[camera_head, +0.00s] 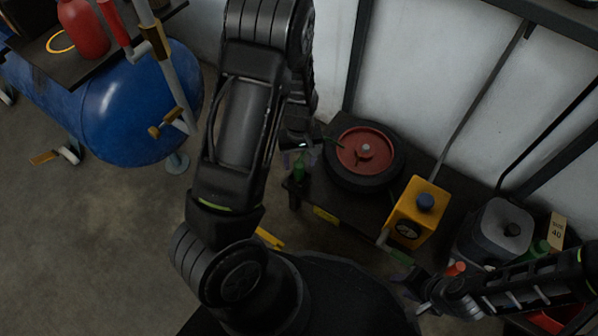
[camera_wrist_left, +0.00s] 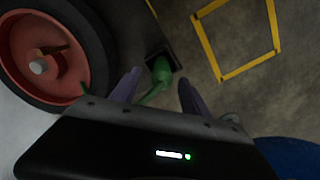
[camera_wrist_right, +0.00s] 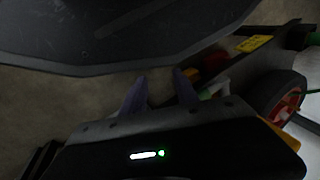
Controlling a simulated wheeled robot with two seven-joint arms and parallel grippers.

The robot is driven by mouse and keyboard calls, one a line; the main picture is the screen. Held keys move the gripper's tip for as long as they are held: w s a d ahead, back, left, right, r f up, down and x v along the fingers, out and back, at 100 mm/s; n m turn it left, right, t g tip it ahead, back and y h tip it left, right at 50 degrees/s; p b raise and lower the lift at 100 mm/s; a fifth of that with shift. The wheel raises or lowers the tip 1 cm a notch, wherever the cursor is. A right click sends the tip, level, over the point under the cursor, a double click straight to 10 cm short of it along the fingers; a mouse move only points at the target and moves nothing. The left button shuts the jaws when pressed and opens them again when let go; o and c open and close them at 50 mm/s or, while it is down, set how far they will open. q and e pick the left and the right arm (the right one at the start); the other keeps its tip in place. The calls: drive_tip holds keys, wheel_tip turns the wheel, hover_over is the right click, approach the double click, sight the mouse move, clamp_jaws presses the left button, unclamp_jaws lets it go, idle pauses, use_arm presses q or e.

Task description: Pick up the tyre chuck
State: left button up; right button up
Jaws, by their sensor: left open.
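A green piece with a thin bent neck, which looks like the tyre chuck (camera_head: 300,171), stands at the left front corner of the low dark bench. In the left wrist view the green piece (camera_wrist_left: 161,69) shows between and beyond the fingertips, its neck bending back toward the gripper. My left gripper (camera_head: 299,157) is open, close to it and just above it; I cannot tell whether they touch. The left fingers (camera_wrist_left: 160,92) are apart with nothing clamped. My right gripper (camera_head: 413,291) is at the lower right; its fingers (camera_wrist_right: 159,90) are apart and look empty.
The bench carries a tyre with a red hub (camera_head: 365,150) and a yellow box (camera_head: 418,212) with a blue knob. A grey jug (camera_head: 500,232) stands at the right. A blue tank (camera_head: 125,105) is at the left. Floor between tank and bench is mostly clear.

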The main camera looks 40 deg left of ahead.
use_arm(q)
wheel_tip(320, 180, down, 4)
drive_tip(key=shift+s+a+f+b, duration=0.1)
drive_tip(key=shift+s+b, duration=0.05)
drive_tip(key=shift+b, duration=1.1)
drive_tip(key=shift+f, duration=0.45)
clamp_jaws()
